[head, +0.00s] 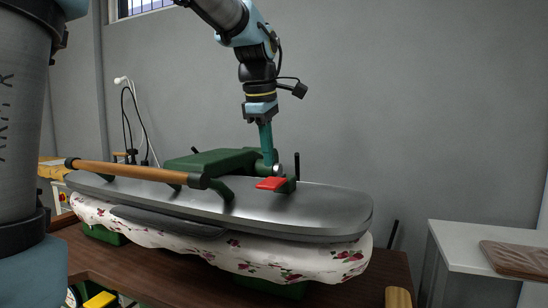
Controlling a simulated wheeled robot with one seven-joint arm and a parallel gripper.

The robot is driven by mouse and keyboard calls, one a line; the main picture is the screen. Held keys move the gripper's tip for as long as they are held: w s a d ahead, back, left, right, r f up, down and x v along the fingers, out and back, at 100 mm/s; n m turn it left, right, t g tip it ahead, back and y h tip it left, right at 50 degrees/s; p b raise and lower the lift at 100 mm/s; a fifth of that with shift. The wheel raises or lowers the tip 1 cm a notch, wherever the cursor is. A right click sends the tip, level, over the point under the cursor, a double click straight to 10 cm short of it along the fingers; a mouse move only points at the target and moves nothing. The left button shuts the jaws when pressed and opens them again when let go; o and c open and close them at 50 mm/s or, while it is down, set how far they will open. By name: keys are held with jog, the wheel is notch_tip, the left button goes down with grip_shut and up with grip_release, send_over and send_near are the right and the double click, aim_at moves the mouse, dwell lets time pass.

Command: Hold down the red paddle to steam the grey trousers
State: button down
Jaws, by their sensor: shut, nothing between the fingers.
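The red paddle (271,184) sticks out near the middle of the press's upper metal plate (305,203), beside a small dark lever. The plate is lowered over the flowered padded board (190,238). A flat grey cloth, apparently the grey trousers (165,222), shows between plate and board at the front left; the rest is hidden. My gripper (268,160) is shut and empty, pointing down just above and behind the paddle. I cannot tell whether its tips touch the paddle or the green housing.
A wooden bar handle (135,172) runs across the press's front left, and a green housing (212,163) stands behind it. The press rests on a brown table (160,270). A white side table (455,240) at the right holds a brown flat package (516,258). Space above the plate's right end is clear.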

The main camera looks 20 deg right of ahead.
notch_tip(320, 180, up, 9)
jog(key=shift+s+a, duration=0.35)
jog(key=shift+a, duration=0.05)
jog(key=shift+d+f, duration=0.1)
